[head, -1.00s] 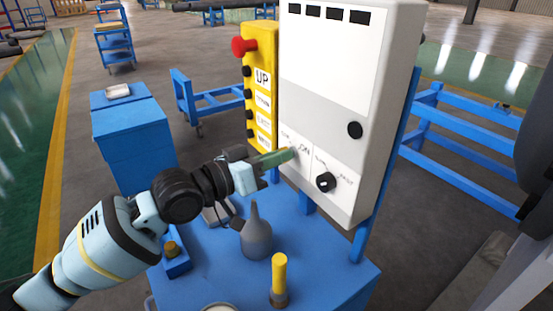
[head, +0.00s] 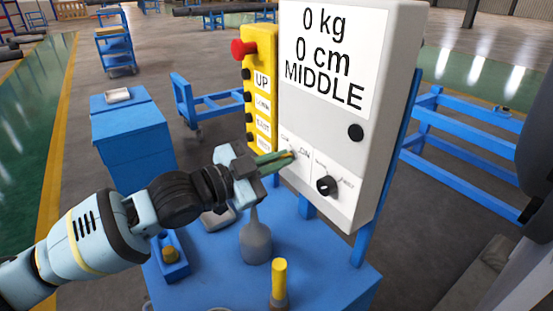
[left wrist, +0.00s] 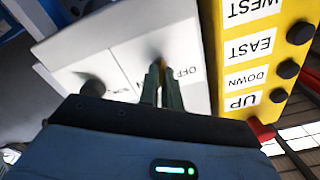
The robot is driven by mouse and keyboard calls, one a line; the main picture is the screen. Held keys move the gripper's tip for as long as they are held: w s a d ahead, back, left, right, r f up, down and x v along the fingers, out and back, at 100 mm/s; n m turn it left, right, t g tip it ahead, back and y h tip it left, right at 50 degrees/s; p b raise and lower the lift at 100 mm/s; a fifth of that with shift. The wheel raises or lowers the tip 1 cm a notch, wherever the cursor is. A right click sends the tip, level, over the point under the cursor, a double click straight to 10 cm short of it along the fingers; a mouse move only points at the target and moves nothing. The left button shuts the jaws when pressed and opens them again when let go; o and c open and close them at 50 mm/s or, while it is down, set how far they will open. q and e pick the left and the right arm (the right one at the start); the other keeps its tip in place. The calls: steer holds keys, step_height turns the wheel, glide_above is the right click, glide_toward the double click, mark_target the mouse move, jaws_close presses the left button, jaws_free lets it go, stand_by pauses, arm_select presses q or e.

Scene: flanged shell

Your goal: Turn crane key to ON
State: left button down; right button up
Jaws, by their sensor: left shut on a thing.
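The white control box (head: 330,130) stands upright at the back of the blue table, its display reading "0 kg, 0 cm, MIDDLE". The crane key sits at the OFF/ON switch on its lower left face, mostly hidden by my fingers; a small yellowish bit (left wrist: 162,63) shows between the fingertips in the left wrist view. My left gripper (head: 288,156) is shut on the key, fingertips at the panel. It also shows in the left wrist view (left wrist: 161,75). My right gripper is not in view.
A yellow button panel (head: 260,90) with a red knob stands directly left of the box. A black rotary knob (head: 326,186) is right of the key. A grey funnel-shaped can (head: 256,240) and a yellow-topped item (head: 279,280) stand on the blue table (head: 330,275) below the arm.

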arm_select(q)
steer(key=shift+m+p, duration=0.3)
steer(key=shift+m, duration=0.8)
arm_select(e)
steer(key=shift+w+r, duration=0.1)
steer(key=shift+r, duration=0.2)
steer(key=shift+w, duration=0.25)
arm_select(q)
steer(key=c, duration=1.6)
jaws_free()
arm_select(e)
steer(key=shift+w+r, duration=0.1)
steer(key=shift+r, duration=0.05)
arm_select(q)
steer(key=v, duration=0.8)
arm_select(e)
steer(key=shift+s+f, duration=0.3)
arm_select(q)
steer(key=shift+d, duration=0.1)
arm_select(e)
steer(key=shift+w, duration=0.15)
